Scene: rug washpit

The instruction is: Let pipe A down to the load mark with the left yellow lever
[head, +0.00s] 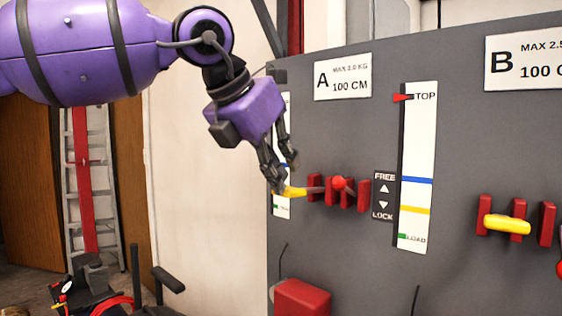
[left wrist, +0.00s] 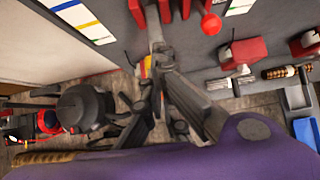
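The left yellow lever (head: 293,191) sticks out to the left between red brackets below the label A (head: 322,80). My left gripper (head: 284,176) is at its yellow end; the fingers look spread apart, the lower one touching or just in front of the handle. In the left wrist view a bit of yellow handle (left wrist: 147,64) shows beside my fingers, which hide most of it. The scale (head: 416,160) right of label A has a red pointer (head: 402,98) at TOP and a green LOAD mark (head: 402,236) near its bottom. My right gripper is not in view.
A red ball knob (head: 339,183) sits among the brackets, close to my fingers. A FREE/LOCK plate (head: 384,196) is to its right. Another yellow lever (head: 507,224) is further right. A red box (head: 302,297) projects from the panel below. A ladder (head: 95,180) stands behind left.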

